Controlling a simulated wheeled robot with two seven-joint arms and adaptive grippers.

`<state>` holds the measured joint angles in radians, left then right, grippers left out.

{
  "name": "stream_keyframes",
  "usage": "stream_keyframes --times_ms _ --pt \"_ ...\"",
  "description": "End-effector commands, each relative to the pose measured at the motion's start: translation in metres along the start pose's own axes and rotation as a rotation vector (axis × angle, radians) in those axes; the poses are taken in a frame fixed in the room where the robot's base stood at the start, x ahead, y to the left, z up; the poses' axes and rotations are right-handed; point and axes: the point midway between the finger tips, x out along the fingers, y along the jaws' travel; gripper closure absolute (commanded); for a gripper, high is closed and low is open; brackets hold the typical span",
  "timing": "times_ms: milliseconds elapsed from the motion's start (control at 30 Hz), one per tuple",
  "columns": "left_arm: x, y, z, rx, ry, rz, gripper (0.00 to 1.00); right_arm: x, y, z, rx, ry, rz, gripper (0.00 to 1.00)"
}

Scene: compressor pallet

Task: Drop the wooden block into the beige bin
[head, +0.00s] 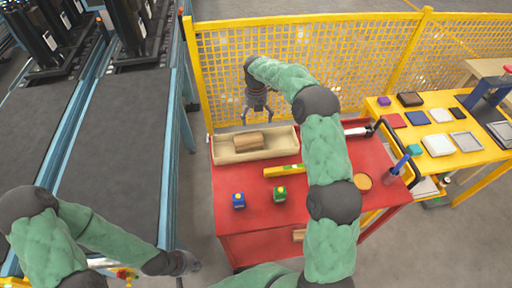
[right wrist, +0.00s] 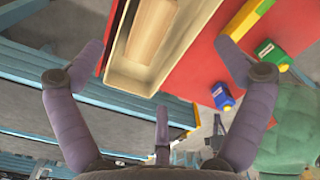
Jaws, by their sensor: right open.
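The beige bin (head: 225,157) is a long shallow tray on the red cart top. The wooden block (head: 248,141) lies inside it, and the block also shows in the right wrist view (right wrist: 152,28) inside the bin's walls (right wrist: 130,80). My right gripper (head: 257,118) is above and behind the bin. Its fingers are spread and empty, apart from the block, and in the right wrist view (right wrist: 165,55) the bin lies beyond them. My left gripper (head: 184,263) is low at the left of the cart; its fingers cannot be made out.
The red cart (head: 255,185) also carries a blue item (head: 238,200), a green item (head: 280,194) and a yellow bar (head: 283,170). A yellow mesh fence (head: 300,60) stands behind. A conveyor (head: 110,130) runs along the left, and a yellow table (head: 455,160) is at the right.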

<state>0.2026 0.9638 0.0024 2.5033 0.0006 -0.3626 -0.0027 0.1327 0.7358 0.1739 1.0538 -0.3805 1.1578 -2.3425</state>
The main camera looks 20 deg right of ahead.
Motion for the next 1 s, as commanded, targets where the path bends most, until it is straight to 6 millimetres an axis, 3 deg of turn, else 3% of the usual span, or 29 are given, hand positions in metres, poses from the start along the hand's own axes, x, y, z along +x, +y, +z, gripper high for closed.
stream_keyframes --times_ms 100,333,1000 --pt "0.000 0.000 0.000 0.000 0.000 0.000 1.00 -0.024 0.001 0.001 0.000 -0.003 0.002 0.00" --pt "0.000 0.000 0.000 0.000 0.000 0.000 1.00 -0.051 0.001 0.001 0.000 -0.001 0.002 0.00" --pt "-0.004 0.002 0.000 0.000 0.000 0.000 1.00 -0.061 0.000 0.000 0.000 0.000 0.000 0.00"
